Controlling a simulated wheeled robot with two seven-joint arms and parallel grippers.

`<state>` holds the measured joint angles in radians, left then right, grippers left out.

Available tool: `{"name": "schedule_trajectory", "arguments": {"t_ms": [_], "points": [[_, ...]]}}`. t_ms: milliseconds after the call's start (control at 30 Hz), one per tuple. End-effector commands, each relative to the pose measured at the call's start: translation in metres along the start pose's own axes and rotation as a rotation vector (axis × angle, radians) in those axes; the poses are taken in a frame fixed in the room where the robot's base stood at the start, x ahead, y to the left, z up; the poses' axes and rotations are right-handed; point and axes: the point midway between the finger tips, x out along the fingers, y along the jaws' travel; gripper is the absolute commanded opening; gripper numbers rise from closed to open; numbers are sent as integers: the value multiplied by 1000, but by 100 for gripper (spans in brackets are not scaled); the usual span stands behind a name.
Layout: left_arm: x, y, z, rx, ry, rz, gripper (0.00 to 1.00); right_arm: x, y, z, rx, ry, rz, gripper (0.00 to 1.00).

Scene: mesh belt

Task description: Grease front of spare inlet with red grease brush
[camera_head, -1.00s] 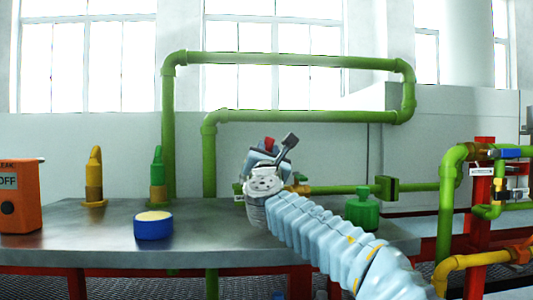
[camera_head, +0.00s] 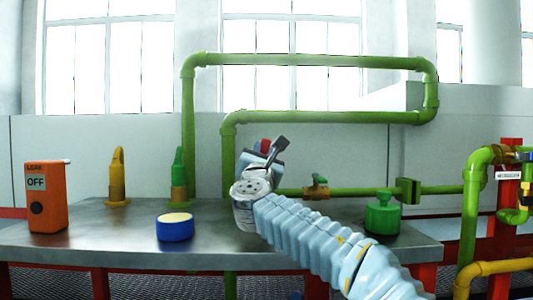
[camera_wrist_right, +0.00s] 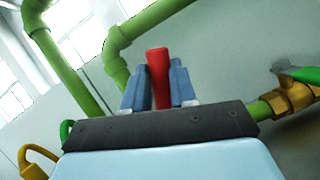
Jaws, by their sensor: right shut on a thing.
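My right gripper (camera_head: 268,150) is raised over the back of the table, in front of the green pipes. In the right wrist view its blue fingers (camera_wrist_right: 158,88) are shut on the red grease brush (camera_wrist_right: 158,75), whose red end stands up between them. Only a small red part of the brush (camera_head: 265,146) shows in the head view; its bristles are hidden. Green pipework (camera_head: 320,117) runs behind, with a green block fitting (camera_head: 407,190) on the lower pipe. I cannot tell which part is the spare inlet. My left gripper is not in view.
On the table (camera_head: 120,240) stand an orange leak box reading OFF (camera_head: 46,200), a yellow brush-like piece (camera_head: 118,178), a green one (camera_head: 179,178), a blue tin with a pale yellow top (camera_head: 175,228) and a green pot (camera_head: 382,215). Red-framed pipework (camera_head: 505,190) stands at right.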

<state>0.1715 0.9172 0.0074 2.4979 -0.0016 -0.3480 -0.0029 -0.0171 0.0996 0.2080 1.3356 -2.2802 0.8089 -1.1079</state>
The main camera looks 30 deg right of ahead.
Motion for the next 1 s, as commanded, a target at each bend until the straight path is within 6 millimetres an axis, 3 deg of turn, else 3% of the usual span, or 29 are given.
{"name": "schedule_trajectory", "arguments": {"t_ms": [167, 633, 1000], "points": [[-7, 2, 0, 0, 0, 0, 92, 3, 2, 7, 1, -1, 0, 0], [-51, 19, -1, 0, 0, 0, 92, 22, 20, 52, 1, -1, 0, 0], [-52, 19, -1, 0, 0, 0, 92, 23, 21, 54, 0, -1, 0, 0]]}}
